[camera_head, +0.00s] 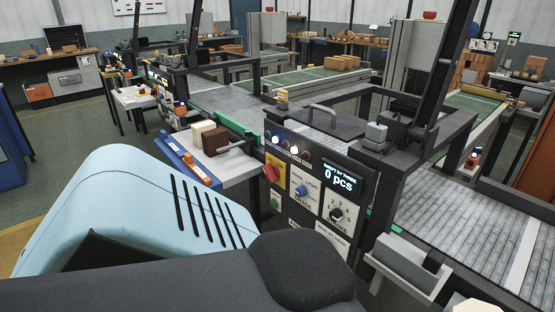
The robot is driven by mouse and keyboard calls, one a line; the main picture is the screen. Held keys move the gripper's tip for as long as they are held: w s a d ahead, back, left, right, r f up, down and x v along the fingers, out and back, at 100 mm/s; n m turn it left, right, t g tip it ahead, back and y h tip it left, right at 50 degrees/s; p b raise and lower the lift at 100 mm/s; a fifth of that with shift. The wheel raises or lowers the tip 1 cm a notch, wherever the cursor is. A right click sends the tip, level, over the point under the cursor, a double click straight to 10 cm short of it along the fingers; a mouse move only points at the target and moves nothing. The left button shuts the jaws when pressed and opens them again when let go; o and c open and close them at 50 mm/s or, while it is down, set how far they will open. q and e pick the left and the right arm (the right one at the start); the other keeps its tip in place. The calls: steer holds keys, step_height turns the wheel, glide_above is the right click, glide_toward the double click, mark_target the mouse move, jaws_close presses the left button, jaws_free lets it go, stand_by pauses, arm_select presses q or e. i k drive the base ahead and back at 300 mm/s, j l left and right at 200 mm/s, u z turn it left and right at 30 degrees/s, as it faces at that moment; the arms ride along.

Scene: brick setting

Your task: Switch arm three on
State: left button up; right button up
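A dark control panel (318,166) stands at the centre, on the near side of a conveyor. Its lit display (340,178) reads "0 pcs"; the smaller line above is hard to read. Below the display is a black rotary knob (336,214) on a white plate with marks around it. To its left are a blue knob (301,191) on a white plate and a red knob (271,173) on a yellow plate. Several round buttons or lamps (294,150) sit along the top, one glowing white. I cannot tell which control is arm three's. Neither gripper shows.
A grey conveyor (435,230) runs at right, with dark frame posts above it. A side table (235,168) left of the panel holds blocks and a blue tool. A grey box on a bracket (410,258) juts out at lower right. Open floor (60,155) lies at left.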

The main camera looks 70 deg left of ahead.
mark_target(272, 172)
steer(key=i, duration=0.5)
steer(key=u, duration=2.5)
